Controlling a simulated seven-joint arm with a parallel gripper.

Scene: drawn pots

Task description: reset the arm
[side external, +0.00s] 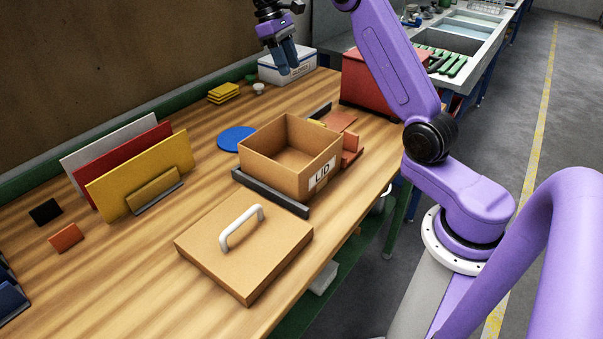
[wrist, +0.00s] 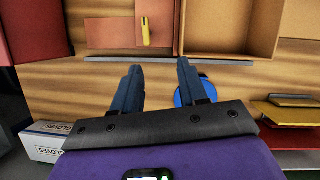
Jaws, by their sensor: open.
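My gripper (side external: 288,61) hangs high above the back part of the wooden bench, to the left of my purple arm. In the wrist view its two blue-grey fingers (wrist: 160,82) are apart, with nothing between them. It is open and empty. Below and in front of it stands an open tan box (side external: 290,155) with a "LID" label. The tan lid (side external: 246,245) with a white handle lies flat on the bench, nearer the camera. The box also shows at the top right of the wrist view (wrist: 230,52).
White, red and yellow panels (side external: 140,180) stand upright at the left. A blue disc (side external: 237,139) lies behind the box. A white glove box (side external: 287,68) and a red bin (side external: 372,88) stand farther back. Bare bench (side external: 120,257) lies left of the lid.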

